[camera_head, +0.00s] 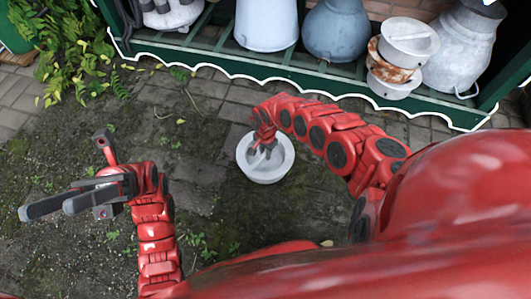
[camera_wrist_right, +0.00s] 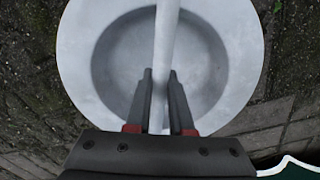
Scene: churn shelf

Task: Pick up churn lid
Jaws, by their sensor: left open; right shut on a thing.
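The churn lid (camera_head: 247,160) is a pale grey-white round dish with a raised rim and a bar handle across its middle. In the right wrist view the lid (camera_wrist_right: 82,62) fills the upper middle, with its handle (camera_wrist_right: 166,45) running between the fingers. My right gripper (camera_head: 266,147) reaches down into the lid from above. It is shut on the handle, one finger on each side; its fingers also show in the right wrist view (camera_wrist_right: 160,88). Whether the lid touches the ground is hard to tell. My left gripper (camera_head: 66,173) is open and empty at the left, well apart from the lid.
A green shelf with a white scalloped edge (camera_head: 300,82) stands at the back. It bears several metal churns, including a blue-grey one (camera_head: 336,32) and a large grey one (camera_head: 460,50), plus a rusty white container (camera_head: 393,72). Plants (camera_head: 70,45) grow at back left. Mossy ground is clear around the lid.

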